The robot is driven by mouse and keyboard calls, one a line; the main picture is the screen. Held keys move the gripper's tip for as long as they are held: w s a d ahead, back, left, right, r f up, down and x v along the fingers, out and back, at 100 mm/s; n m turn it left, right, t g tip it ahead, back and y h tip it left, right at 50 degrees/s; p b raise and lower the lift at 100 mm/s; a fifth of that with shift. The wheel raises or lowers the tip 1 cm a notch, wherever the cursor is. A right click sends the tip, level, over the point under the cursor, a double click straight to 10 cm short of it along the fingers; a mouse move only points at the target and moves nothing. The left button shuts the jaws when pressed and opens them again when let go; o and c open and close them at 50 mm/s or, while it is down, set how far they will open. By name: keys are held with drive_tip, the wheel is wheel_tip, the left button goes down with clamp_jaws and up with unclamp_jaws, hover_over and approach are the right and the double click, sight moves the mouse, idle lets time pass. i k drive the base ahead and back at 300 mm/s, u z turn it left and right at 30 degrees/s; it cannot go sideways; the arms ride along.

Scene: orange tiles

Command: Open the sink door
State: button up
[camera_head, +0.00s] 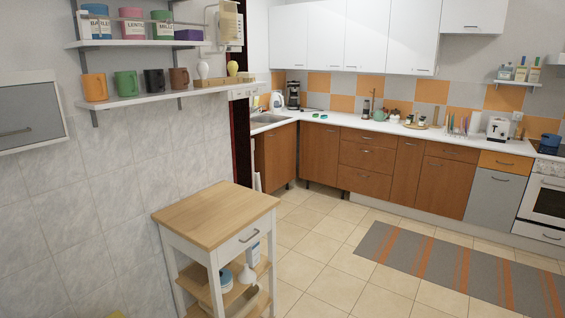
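The sink (270,118) is set in the white counter at the back left corner of the kitchen. The brown wooden cabinet front (275,158) below it is seen at a slant and looks shut. Its handle is too small to make out clearly. The left part of this cabinet is hidden by the wall edge and dark door frame. My gripper is not in view.
A wooden-topped trolley (218,214) stands in the near middle, left of the open tiled floor (325,229). A striped rug (450,265) lies at right. Brown base cabinets (367,156) line the back wall. Shelves with mugs (152,97) hang at left.

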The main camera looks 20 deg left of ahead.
sight(280, 143)
drive_tip(key=z, duration=0.05)
drive_tip(key=i, duration=4.85)
drive_tip(key=u, duration=0.55)
drive_tip(key=i, duration=1.85)
drive_tip(key=u, duration=1.55)
drive_tip(key=i, duration=1.55)
drive_tip(key=u, duration=1.05)
drive_tip(key=i, duration=0.25)
drive_tip(key=z, duration=0.1)
